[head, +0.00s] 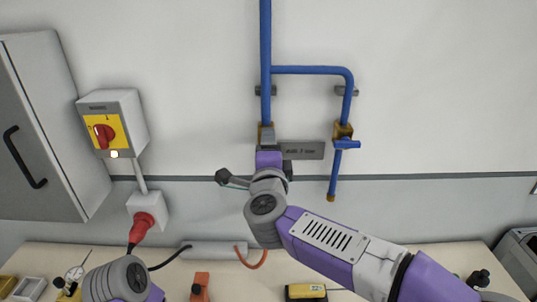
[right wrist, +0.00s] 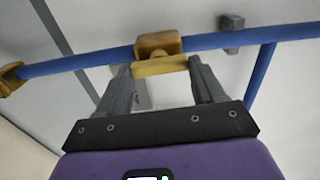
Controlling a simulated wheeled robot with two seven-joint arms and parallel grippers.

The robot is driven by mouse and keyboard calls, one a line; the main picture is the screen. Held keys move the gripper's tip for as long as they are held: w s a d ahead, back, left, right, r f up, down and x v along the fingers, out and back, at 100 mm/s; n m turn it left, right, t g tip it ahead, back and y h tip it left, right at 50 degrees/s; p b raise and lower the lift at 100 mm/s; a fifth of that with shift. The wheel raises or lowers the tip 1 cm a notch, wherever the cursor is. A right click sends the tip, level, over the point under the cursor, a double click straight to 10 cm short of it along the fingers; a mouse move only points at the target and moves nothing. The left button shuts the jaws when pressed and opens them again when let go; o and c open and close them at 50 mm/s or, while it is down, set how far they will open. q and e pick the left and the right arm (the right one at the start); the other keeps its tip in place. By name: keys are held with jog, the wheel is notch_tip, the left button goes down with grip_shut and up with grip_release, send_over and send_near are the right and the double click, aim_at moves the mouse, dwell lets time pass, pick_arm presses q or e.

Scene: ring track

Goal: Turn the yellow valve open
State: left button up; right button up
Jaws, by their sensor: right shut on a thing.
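The yellow valve shows in the right wrist view, with its brass-yellow body (right wrist: 157,42) on a blue pipe and its yellow handle (right wrist: 159,66) below the body. My right gripper (right wrist: 161,70) is shut on the handle, one grey finger at each end. In the head view my right gripper (head: 268,150) is at the left blue pipe, just below a brass fitting (head: 266,133), and my wrist hides the handle. I cannot tell exactly which way the handle points. My left gripper is out of view; only part of my left arm shows at the bottom left.
A second valve with a blue handle (head: 346,145) is on the right pipe branch (head: 348,92). A grey label plate (head: 304,151) is between the branches. A switch box with a red knob (head: 104,134) and a grey cabinet (head: 40,125) are left. The workbench (head: 240,287) below holds tools.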

jog(key=shift+m, duration=0.3)
jog(key=o, duration=1)
jog(key=shift+o, duration=0.2)
jog(key=s, duration=0.7)
jog(key=shift+s, duration=0.35)
